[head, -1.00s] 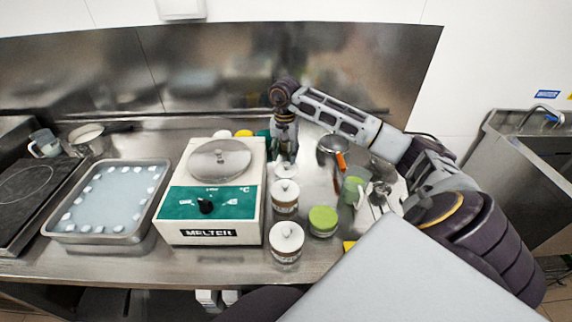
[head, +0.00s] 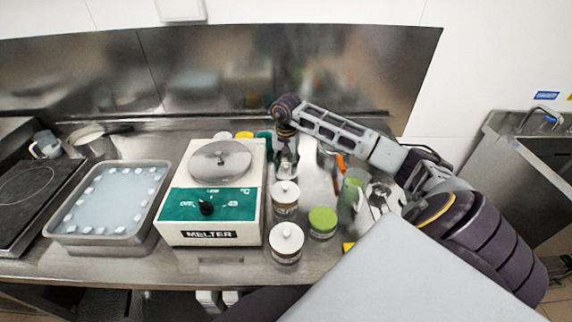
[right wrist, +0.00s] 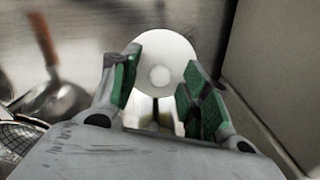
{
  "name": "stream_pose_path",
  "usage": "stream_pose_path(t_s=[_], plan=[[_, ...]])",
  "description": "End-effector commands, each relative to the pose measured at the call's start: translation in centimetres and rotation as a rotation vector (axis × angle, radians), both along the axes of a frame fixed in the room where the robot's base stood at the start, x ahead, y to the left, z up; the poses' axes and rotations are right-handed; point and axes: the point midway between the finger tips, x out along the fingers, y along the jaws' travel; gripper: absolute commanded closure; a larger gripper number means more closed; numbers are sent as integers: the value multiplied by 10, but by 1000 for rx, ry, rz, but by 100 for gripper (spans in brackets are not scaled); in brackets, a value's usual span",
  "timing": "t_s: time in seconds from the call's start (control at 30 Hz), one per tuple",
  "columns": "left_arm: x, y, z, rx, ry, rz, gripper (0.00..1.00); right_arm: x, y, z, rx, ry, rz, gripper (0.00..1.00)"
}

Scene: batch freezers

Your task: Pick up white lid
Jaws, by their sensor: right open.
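In the right wrist view a round white lid (right wrist: 165,55) with a small knob lies between and just beyond the fingers of my right gripper (right wrist: 160,92). The gripper's green-padded fingers are open on either side of it. In the head view my right gripper (head: 286,160) points down over the rearmost jar of a row beside the melter, and its white lid (head: 286,172) shows partly below the fingers. Two more jars in the row have white lids, the middle one (head: 285,188) and the front one (head: 286,236). My left gripper is not in view.
The melter (head: 178,233) stands close on the left of the jars. A green-lidded jar (head: 322,220) and a green cup (head: 351,190) stand on the right. A ladle (right wrist: 55,95) lies left of the gripper in the wrist view. A metal tray (head: 100,239) is at the left.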

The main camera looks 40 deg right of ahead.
Motion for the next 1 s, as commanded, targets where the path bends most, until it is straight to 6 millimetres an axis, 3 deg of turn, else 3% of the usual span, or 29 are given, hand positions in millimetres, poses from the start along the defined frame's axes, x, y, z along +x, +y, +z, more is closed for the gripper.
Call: stream_pose_path(t_s=[0.1, 0.4, 0.67, 1.0], plan=[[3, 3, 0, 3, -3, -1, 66, 0, 0, 0, 0, 0, 0, 57], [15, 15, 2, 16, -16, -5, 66, 0, 0, 0, 0, 0, 0, 92], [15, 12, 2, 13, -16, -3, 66, 0, 0, 0, 0, 0, 0, 93], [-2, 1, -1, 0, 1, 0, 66, 0, 0, 10, 0, -1, 0, 93]])
